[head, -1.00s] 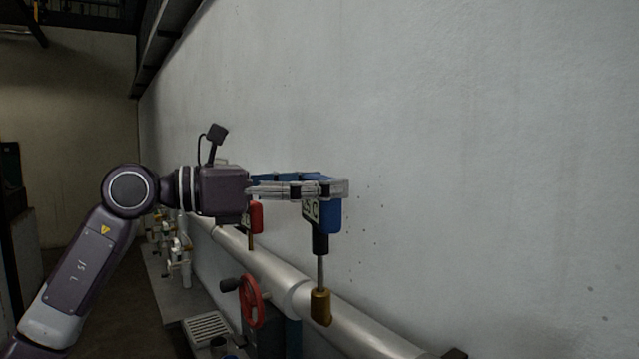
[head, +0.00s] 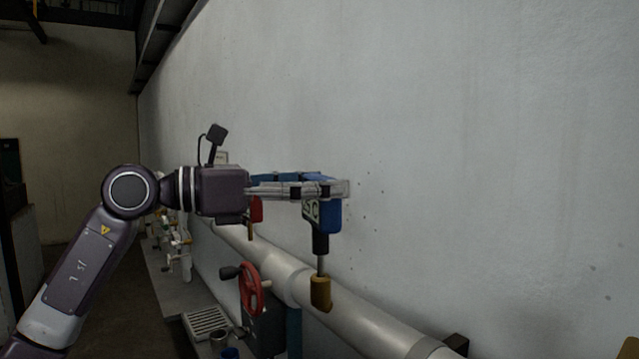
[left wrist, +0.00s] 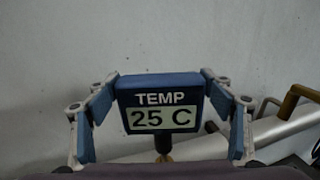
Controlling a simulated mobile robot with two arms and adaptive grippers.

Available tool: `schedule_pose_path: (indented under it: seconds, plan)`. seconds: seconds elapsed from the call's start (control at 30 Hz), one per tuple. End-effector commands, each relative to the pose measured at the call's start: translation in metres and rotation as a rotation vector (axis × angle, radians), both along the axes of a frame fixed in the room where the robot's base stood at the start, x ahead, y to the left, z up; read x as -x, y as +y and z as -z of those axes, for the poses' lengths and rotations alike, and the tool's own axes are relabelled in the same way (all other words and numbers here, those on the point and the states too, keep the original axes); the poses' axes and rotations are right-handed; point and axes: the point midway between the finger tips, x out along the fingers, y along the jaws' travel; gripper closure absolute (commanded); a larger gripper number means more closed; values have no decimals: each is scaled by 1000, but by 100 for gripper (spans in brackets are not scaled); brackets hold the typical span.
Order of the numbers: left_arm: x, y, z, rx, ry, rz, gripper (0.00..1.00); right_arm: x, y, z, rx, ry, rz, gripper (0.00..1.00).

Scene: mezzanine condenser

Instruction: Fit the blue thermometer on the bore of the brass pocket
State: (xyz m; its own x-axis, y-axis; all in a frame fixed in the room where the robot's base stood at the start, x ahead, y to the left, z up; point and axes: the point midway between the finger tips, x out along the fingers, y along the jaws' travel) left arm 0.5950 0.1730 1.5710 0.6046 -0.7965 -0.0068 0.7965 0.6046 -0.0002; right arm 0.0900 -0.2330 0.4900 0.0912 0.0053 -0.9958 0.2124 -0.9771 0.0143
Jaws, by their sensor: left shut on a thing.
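The blue thermometer (head: 328,216) hangs upright, its dark neck and thin stem pointing down. My left gripper (head: 335,189) is shut on its head. In the left wrist view the thermometer's face (left wrist: 160,103) reads "TEMP 25 C" between the two fingers. The brass pocket (head: 320,294) stands on the silver pipe directly below the stem. Only a short length of stem shows above the pocket's top; the lower end is hidden, apparently inside the bore. The neck is still apart from the pocket. My right gripper is not in view.
A red instrument (head: 256,210) stands behind my left gripper. A red handwheel (head: 250,289) is left of the pocket, near the pipe (head: 365,321). The pale wall (head: 480,150) runs close along the right. A drain grate (head: 207,321) lies lower left.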

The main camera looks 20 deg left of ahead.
Motion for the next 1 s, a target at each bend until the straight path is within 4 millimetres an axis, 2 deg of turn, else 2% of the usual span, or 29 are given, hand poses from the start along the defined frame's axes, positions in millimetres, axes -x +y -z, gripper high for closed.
schedule_pose_path:
  seconds: [0.87, 0.9, 1.0]
  plan:
    - [0, 0, 22, 0, -1, 0, 54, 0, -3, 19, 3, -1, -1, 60]
    - [0, 0, 22, 1, -2, 0, 23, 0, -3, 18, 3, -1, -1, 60]
    - [0, 0, 21, 0, -1, 0, 12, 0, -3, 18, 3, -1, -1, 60]
